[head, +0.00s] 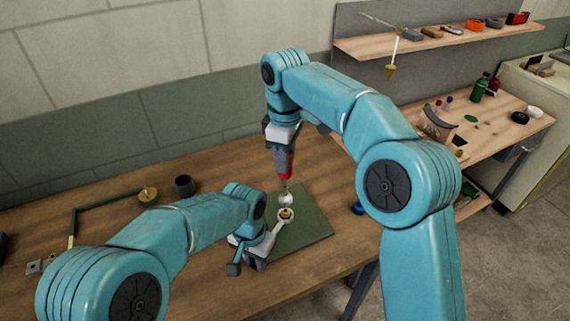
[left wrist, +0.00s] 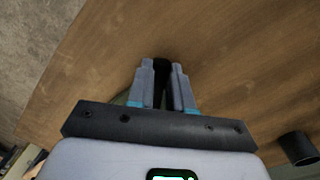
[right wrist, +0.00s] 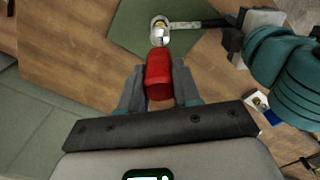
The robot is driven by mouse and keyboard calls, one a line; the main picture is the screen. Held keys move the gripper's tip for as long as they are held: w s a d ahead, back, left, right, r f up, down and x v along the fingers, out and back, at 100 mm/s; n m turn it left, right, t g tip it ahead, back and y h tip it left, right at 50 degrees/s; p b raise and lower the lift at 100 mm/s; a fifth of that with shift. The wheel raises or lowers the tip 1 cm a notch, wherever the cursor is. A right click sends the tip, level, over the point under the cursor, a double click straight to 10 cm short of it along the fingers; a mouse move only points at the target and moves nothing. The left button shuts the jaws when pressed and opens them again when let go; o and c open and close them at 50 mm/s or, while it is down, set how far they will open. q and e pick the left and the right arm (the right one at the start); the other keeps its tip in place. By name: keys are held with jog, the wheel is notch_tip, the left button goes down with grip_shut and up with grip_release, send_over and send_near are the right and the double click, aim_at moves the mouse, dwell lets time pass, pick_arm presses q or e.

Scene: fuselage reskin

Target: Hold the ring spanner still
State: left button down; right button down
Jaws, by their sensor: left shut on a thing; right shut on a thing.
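The ring spanner (head: 273,237) reaches from my left gripper (head: 256,250) to a brass fitting (head: 286,213) over the green mat. Its ring end is around or against the fitting; I cannot tell how it sits. In the right wrist view the spanner's shank (right wrist: 202,24) runs right to my left gripper (right wrist: 238,38). My left gripper is shut on the spanner; in the left wrist view its fingers (left wrist: 162,72) close on something dark. My right gripper (head: 283,158) is shut on an upright red-handled tool (right wrist: 158,76), its metal end just above the fitting.
The green mat (head: 313,226) lies on the wooden bench (head: 330,262). A dark cup (head: 185,186), a brass piece (head: 148,194) and a green frame (head: 75,215) are to the left. A blue round item (head: 358,208) lies right of the mat.

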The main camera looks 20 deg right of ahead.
jog(key=shift+r, duration=0.95)
pick_arm(q)
jog(key=c, duration=0.9)
grip_release()
jog(key=shift+c, duration=0.2)
notch_tip(320, 180, up, 12)
jog(key=shift+w+a, duration=0.15)
